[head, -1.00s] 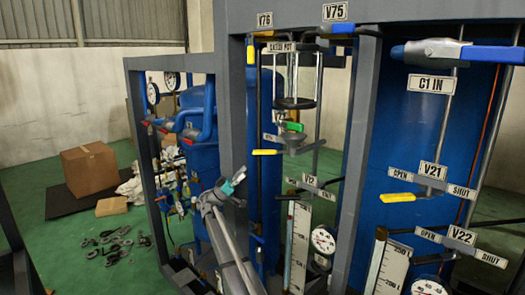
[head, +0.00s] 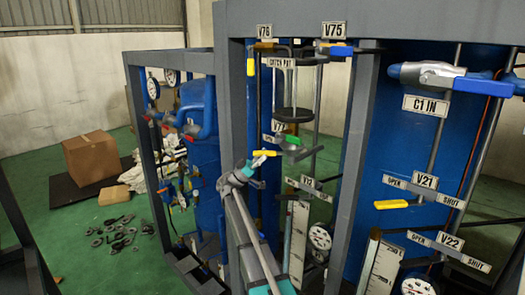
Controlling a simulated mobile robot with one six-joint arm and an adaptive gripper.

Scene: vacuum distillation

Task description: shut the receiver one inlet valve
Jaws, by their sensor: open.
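No plate that I can read says receiver one inlet, so I cannot tell which valve it is. The valve with a yellow handle (head: 391,204) by the V21 plate (head: 425,181) has its handle toward the OPEN side. A large blue-handled valve (head: 440,76) stands above the C1 IN plate (head: 426,105). My gripper (head: 264,155) is open, left of centre, in front of the catch pot stand. It appears just left of a green handle (head: 292,140); whether it touches anything is unclear. My arm hides part of the pipework behind it.
Grey frame posts (head: 355,165) stand between the gripper and the V21 valve. A V22 plate (head: 450,242) and a white scale (head: 383,268) are below it.

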